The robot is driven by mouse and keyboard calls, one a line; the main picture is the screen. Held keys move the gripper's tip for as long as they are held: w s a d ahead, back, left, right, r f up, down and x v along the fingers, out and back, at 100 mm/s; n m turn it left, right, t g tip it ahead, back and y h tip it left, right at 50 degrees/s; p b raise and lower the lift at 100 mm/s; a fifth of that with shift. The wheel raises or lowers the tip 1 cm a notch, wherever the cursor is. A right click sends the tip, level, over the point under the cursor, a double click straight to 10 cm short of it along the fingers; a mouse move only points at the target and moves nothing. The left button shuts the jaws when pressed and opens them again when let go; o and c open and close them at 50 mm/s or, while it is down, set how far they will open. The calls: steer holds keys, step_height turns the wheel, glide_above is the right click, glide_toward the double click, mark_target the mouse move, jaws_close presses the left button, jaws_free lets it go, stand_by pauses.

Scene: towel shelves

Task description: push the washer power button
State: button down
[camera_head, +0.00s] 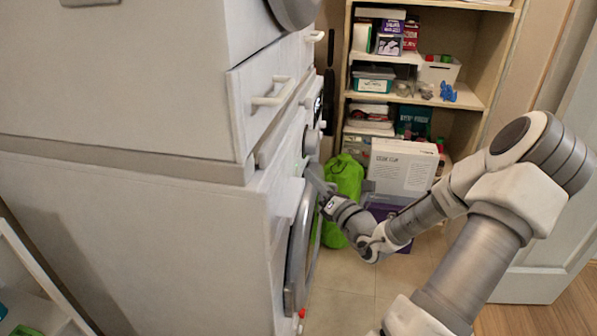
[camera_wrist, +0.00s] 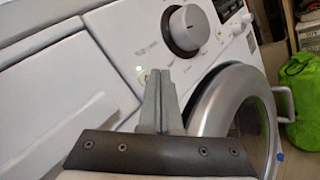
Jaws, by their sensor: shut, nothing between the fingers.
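The white washer (camera_head: 280,205) stands at left in the head view, its front facing right. A small round button (camera_wrist: 143,79) shows just below that light, partly hidden by the fingertips. My gripper (camera_wrist: 158,76) is shut and empty, its tips right at this spot on the panel. I cannot tell whether they touch it. In the head view my gripper (camera_head: 313,176) reaches the washer front above the door.
The round washer door (camera_wrist: 205,118) sits right of my fingers. A drawer with a white handle (camera_head: 273,92) is above the washer. A green bag (camera_head: 343,190) and a white box (camera_head: 402,168) stand behind, before wooden shelves (camera_head: 478,85). Some floor (camera_head: 345,310) is clear.

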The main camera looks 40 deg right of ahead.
steer(key=shift+w, duration=0.1)
steer(key=shift+w+a+p, duration=0.25)
steer(key=shift+p, duration=0.15)
steer(key=shift+w+a, duration=0.1)
stand_by(0.3)
steer(key=shift+p, duration=0.3)
steer(key=shift+s+d+p, duration=0.35)
steer(key=shift+s+d, duration=0.05)
steer(key=shift+s, duration=0.1)
steer(key=shift+s+d+p, duration=0.75)
steer(key=shift+s+d, duration=0.2)
steer(key=shift+s, duration=0.25)
steer(key=shift+s+d+p, duration=0.75)
steer(key=shift+s+d, duration=0.15)
steer(key=shift+s, duration=0.25)
